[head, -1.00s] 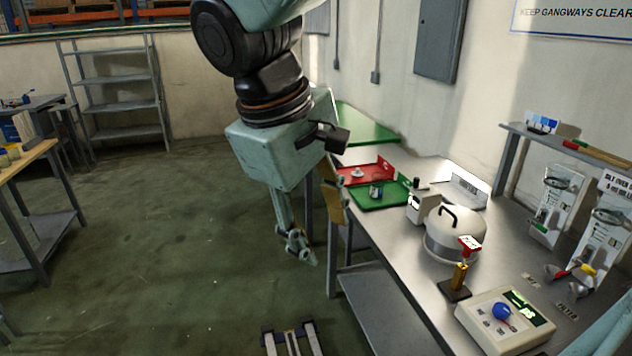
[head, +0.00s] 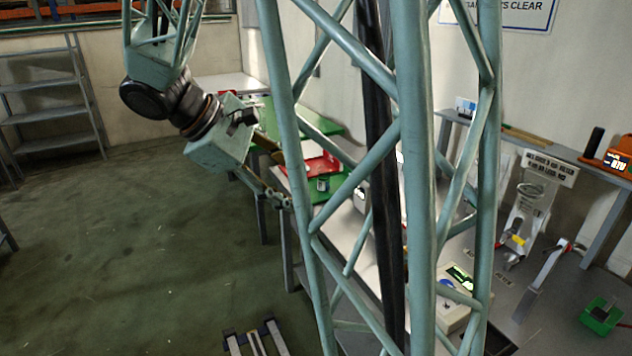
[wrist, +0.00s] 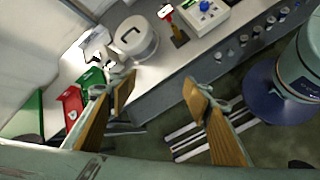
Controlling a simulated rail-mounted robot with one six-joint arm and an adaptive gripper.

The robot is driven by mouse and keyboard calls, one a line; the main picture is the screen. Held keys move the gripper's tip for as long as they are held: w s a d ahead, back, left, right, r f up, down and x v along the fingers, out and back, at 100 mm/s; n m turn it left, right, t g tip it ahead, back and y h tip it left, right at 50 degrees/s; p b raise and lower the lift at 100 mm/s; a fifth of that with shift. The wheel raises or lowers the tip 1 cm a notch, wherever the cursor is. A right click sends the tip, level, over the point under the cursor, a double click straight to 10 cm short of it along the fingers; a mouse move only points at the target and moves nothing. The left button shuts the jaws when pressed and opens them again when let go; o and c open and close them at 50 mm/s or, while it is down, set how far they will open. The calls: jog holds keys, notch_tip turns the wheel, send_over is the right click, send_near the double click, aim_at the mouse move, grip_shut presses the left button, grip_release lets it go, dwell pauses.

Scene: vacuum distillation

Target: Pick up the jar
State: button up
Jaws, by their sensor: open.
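A small jar (head: 323,184), pale with dark contents or a dark band, stands in the green tray (head: 335,192) on the bench. I cannot make it out in the wrist view, where the green tray (wrist: 84,78) is partly behind a finger. My gripper (head: 284,201) is open and empty, left of the tray and apart from the jar, by the bench's left edge. Its wide-spread tan fingers also show in the wrist view (wrist: 160,88), with the bench front and floor beyond them.
A red tray (head: 318,164) lies behind the green one. My lattice column hides much of the bench in the head view. The floor to the left is clear.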

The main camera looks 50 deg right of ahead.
jog(key=w+d+f+n+g+h+p, duration=0.1)
jog(key=w+d+f+n+h, duration=0.25)
jog(key=w+d, duration=0.55)
jog(key=w+d+f+n+g+h+p, duration=0.15)
jog(key=w+d+f, duration=0.3)
jog(key=d, duration=0.75)
jog(key=w+d+f+n+t+h+p, duration=0.1)
jog(key=w+d+f+n, duration=0.1)
jog(key=f, duration=0.4)
jog(key=w+d+f+n+t+h, duration=0.2)
jog(key=w+d+f+n, duration=0.1)
jog(key=w+d+f, duration=0.2)
jog(key=w+d+f+n+t+h+p, duration=0.1)
jog(key=w+d+f+n, duration=0.1)
jog(key=w+d+f, duration=0.2)
jog(key=shift+w+d+f+n+t+h+p, duration=0.15)
jog(key=shift+d+f, duration=0.15)
jog(key=shift+f, duration=0.35)
jog(key=shift+d+f+n+t+h+p, duration=0.1)
jog(key=shift+d+f, duration=0.25)
jog(key=shift+f, duration=0.35)
jog(key=shift+w+d+f+n+t+h+p, duration=0.15)
jog(key=shift+d+f, duration=0.15)
jog(key=shift+f, duration=0.35)
jog(key=shift+w+d+f+n+t, duration=0.1)
jog(key=shift+f+n+t, duration=0.05)
jog(key=shift+f, duration=0.25)
jog(key=shift+w+d+f+n+t, duration=0.1)
jog(key=shift+f+n, duration=0.05)
jog(key=shift+f, duration=0.25)
